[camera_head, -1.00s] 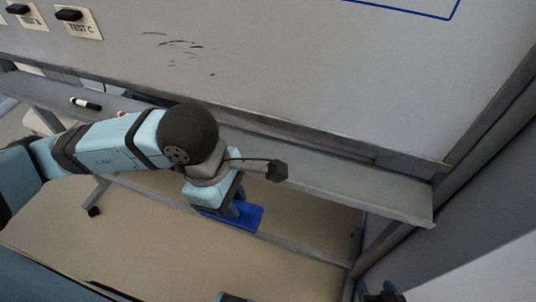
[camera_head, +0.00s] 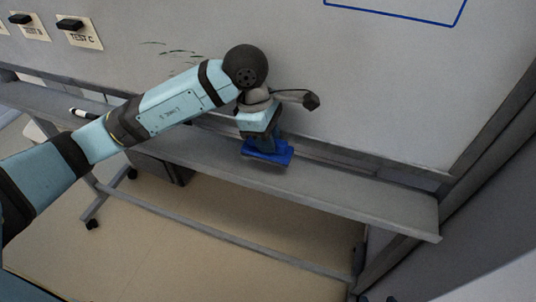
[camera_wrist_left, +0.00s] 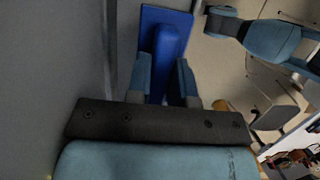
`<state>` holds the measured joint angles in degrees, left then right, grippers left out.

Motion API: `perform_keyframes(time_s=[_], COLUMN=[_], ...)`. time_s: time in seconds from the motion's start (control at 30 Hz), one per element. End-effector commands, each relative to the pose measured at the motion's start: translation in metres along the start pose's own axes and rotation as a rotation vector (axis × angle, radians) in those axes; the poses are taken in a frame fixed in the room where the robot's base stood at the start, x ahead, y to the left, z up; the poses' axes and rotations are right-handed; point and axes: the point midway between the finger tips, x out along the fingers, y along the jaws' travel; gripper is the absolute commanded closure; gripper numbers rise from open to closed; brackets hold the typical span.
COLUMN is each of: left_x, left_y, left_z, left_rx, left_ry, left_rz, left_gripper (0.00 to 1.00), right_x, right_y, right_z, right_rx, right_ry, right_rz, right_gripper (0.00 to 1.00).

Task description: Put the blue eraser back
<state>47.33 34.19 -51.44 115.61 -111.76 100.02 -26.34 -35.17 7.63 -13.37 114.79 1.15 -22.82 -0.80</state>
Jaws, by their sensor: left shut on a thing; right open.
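The blue eraser (camera_head: 267,153) is a flat blue block with a raised blue grip. My left gripper (camera_head: 263,140) is shut on that grip and holds the eraser at the grey whiteboard tray (camera_head: 350,195), in front of the board. I cannot tell whether the eraser touches the tray. In the left wrist view the eraser (camera_wrist_left: 180,22) shows between the two blue fingers of my left gripper (camera_wrist_left: 163,75), close beside the grey board surface. Only small tips of what looks like my right gripper (camera_head: 377,299) show at the bottom edge, apart from the eraser.
The whiteboard (camera_head: 400,95) has green-black marks (camera_head: 170,50) and a blue outline. A marker (camera_head: 82,113) lies on the tray's left part. Black blocks sit on labels at the upper left, one reading TEST C (camera_head: 83,36). The tray is clear right of the eraser.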

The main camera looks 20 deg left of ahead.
Motion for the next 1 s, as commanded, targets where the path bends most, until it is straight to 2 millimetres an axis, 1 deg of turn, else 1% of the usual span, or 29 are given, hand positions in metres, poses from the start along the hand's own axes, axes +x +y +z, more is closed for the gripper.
perform_keyframes(time_s=[0.03,0.13,0.33,0.5,0.57,0.87,0.9,0.97,1.0], left_x=[0.011,0.021,0.034,0.058,0.061,0.067,0.067,0.066,0.066], left_y=[-0.004,-0.004,-0.004,-0.005,-0.002,-0.001,-0.001,-0.001,-0.001], left_z=[-0.003,-0.005,-0.008,-0.014,-0.015,-0.017,-0.017,-0.016,-0.016], left_rx=[0.000,0.001,0.001,0.000,0.000,0.002,0.002,0.002,0.002], left_ry=[0.002,0.001,0.001,0.001,0.000,0.001,0.002,0.001,0.001], left_rz=[-0.011,-0.007,-0.007,-0.009,-0.007,-0.005,-0.005,-0.005,-0.005], left_gripper=[0.98,0.98,0.98,0.98,0.98,0.98,0.77,0.63,0.54], right_x=[-0.001,-0.002,-0.003,-0.005,-0.007,-0.004,-0.004,-0.004,-0.004], right_y=[0.000,0.001,0.000,0.000,0.000,0.000,0.000,0.000,0.000], right_z=[-0.002,-0.003,-0.004,-0.008,-0.011,-0.005,-0.004,-0.005,-0.005], right_rx=[-0.001,-0.004,-0.006,-0.009,-0.012,-0.015,-0.014,-0.014,-0.014], right_ry=[0.003,0.004,0.004,0.006,0.007,0.005,0.004,0.003,0.003], right_rz=[0.000,0.000,0.000,0.000,0.001,0.000,0.000,0.000,0.000], right_gripper=[0.40,0.40,0.40,0.40,0.40,0.40,0.40,0.40,0.40])
